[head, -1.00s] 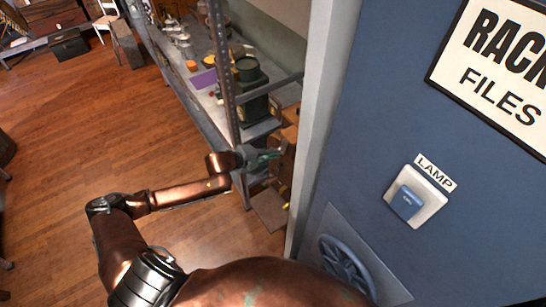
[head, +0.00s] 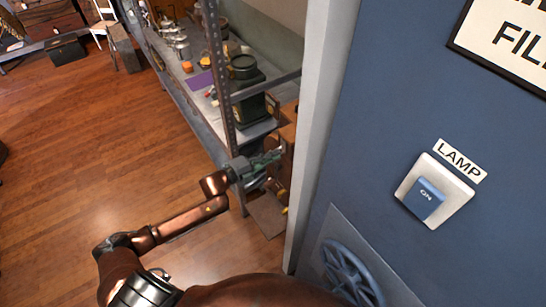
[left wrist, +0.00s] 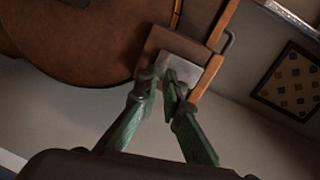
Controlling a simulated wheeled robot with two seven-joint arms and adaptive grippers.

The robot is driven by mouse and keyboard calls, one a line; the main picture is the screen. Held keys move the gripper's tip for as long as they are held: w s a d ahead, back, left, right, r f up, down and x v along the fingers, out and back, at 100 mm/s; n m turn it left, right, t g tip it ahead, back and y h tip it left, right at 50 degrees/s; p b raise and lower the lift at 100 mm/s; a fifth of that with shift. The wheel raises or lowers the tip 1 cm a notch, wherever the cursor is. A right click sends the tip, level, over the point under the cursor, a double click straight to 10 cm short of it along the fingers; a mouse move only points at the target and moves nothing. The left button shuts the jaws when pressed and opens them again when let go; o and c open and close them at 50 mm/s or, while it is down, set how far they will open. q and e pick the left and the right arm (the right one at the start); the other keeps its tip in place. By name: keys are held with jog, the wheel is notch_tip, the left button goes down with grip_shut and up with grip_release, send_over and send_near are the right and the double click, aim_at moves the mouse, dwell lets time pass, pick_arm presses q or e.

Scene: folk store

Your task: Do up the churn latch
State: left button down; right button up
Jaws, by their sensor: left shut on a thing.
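My left gripper (head: 275,157) is at the end of the rack, close to brown wooden things beside the blue wall. In the left wrist view its green fingers (left wrist: 165,84) are close together on a small pale grey piece (left wrist: 184,66), which may be the churn latch. The fingers partly cover this piece. A large round brown body (left wrist: 85,38), possibly the churn, fills the upper left, beside a wooden frame (left wrist: 211,74). Whether the latch is done up cannot be told. My right gripper is not in view.
The metal rack (head: 214,60) bears a green machine (head: 247,90) and several small items. The blue wall (head: 372,110) stands close on the right, with a lamp switch (head: 434,192) and a blue handwheel (head: 350,268). The wooden floor (head: 80,150) at left is largely clear.

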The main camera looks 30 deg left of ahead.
pick_arm(q)
jog(key=shift+f, duration=0.1)
jog(key=c, duration=2.1)
grip_release()
jog(key=v, duration=1.2)
